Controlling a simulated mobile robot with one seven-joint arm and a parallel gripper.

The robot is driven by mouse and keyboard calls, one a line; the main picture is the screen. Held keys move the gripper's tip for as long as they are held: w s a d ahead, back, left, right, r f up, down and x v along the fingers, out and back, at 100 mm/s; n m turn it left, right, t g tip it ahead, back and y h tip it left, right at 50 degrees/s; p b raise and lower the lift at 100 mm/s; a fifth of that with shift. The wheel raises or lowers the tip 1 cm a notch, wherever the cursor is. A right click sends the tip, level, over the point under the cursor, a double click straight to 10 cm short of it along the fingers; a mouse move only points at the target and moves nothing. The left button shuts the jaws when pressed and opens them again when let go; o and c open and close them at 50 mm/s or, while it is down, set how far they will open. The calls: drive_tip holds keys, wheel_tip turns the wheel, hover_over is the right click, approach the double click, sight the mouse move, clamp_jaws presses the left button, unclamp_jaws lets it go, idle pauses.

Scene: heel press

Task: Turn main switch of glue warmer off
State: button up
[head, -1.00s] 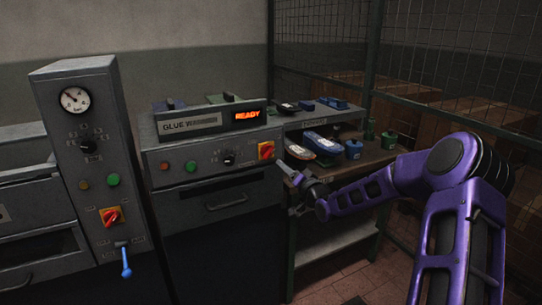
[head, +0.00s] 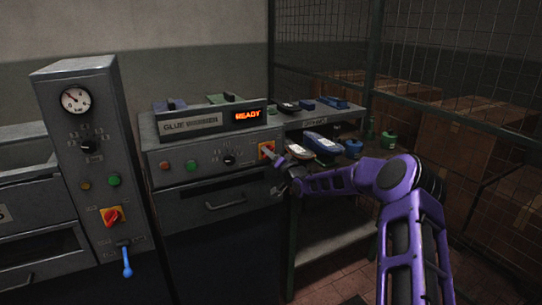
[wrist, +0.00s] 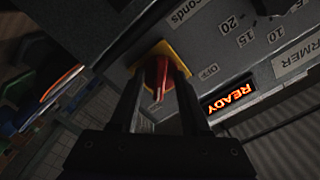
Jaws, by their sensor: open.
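The glue warmer (head: 210,185) is a grey cabinet with a nameplate and an orange READY display (head: 248,115). Its main switch is a red rotary handle on a yellow plate (head: 264,149) at the right end of the front panel. In the wrist view the red switch handle (wrist: 158,78) shows between my two fingers, with an OFF label (wrist: 209,71) beside the plate. My gripper (head: 270,158) is open, with its fingertips at the switch, one on each side of the handle. I cannot tell whether the fingers touch it.
A machine column (head: 90,150) with a gauge, its own red-yellow switch (head: 111,216) and a blue lever (head: 126,262) stands at the left. A shelf (head: 325,165) with shoes and bottles is right of the warmer. A mesh fence (head: 450,60) stands behind.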

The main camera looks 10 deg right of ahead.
drive_tip(key=shift+c, duration=0.2)
clamp_jaws()
drive_tip(key=shift+f+n+b, duration=0.15)
drive_tip(key=shift+n+b, duration=0.25)
drive_tip(key=shift+b, duration=0.35)
drive_tip(key=n+b, duration=0.8)
drive_tip(key=n, duration=0.9)
drive_tip(key=shift+b, duration=0.4)
